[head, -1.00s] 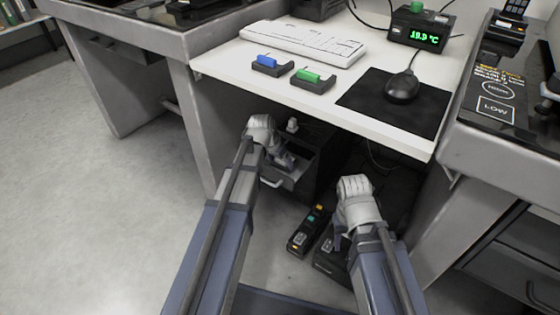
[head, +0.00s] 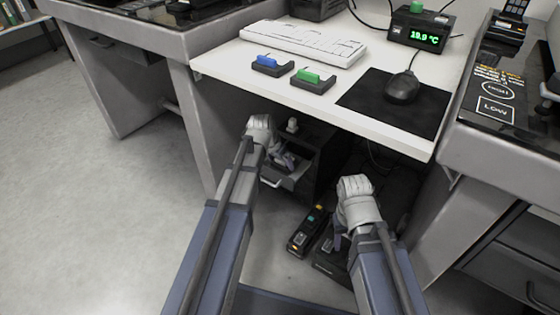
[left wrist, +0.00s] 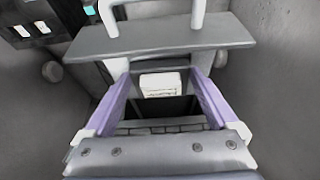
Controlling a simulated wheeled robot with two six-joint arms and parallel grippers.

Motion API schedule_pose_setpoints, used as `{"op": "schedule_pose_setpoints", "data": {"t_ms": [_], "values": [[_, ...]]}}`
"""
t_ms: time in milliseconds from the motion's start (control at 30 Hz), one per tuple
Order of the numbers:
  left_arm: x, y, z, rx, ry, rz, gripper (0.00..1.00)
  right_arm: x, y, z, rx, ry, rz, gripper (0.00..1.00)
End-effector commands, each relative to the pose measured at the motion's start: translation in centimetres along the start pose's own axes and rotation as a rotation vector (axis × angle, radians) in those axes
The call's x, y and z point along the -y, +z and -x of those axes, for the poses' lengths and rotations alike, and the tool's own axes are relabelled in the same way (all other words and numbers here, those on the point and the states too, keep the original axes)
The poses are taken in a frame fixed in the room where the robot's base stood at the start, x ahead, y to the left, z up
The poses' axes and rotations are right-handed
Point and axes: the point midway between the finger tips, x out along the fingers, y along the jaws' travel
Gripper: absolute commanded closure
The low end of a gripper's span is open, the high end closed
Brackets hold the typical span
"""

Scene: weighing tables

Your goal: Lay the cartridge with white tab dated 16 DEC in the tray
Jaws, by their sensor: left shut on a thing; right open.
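My left gripper (head: 286,163) reaches down into an open grey drawer (head: 300,181) under the desk. In the left wrist view its two purple fingers (left wrist: 162,98) are closed on a cartridge with a white tab (left wrist: 160,85). The tab has small print that I cannot read. The cartridge's body is mostly hidden below the tab. My right gripper (head: 338,242) is open, low over the floor beside a dark tray-like box (head: 330,266); the arm hides much of it. I cannot tell for certain which thing is the tray.
A black holder (head: 306,232) with coloured tabs stands on the floor between the arms. On the desk are a keyboard (head: 302,43), blue (head: 272,66) and green (head: 312,79) pieces in holders, and a mouse (head: 402,88).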

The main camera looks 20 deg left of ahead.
Motion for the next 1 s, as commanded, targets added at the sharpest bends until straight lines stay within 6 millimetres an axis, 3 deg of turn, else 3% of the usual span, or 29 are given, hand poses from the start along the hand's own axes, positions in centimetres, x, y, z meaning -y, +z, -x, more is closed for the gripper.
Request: {"op": "schedule_pose_setpoints", "data": {"t_ms": [833, 867, 900, 1000], "values": [[0.0, 0.35, -0.86, 0.0, 0.0, 0.0, 0.64, 0.09, -0.04, -0.92, 0.0, 0.0, 0.0, 0.5], [0.0, 0.33, -0.8, 0.0, 0.0, 0.0, 0.05, 0.09, -0.04, -0.86, 0.0, 0.0, 0.0, 0.5], [0.0, 0.31, -0.77, 0.0, 0.0, 0.0, 0.01, 0.08, -0.04, -0.83, 0.0, 0.0, 0.0, 0.5], [0.0, 0.31, -0.77, 0.0, 0.0, 0.0, 0.0, 0.08, -0.04, -0.83, 0.0, 0.0, 0.0, 0.5]]}}
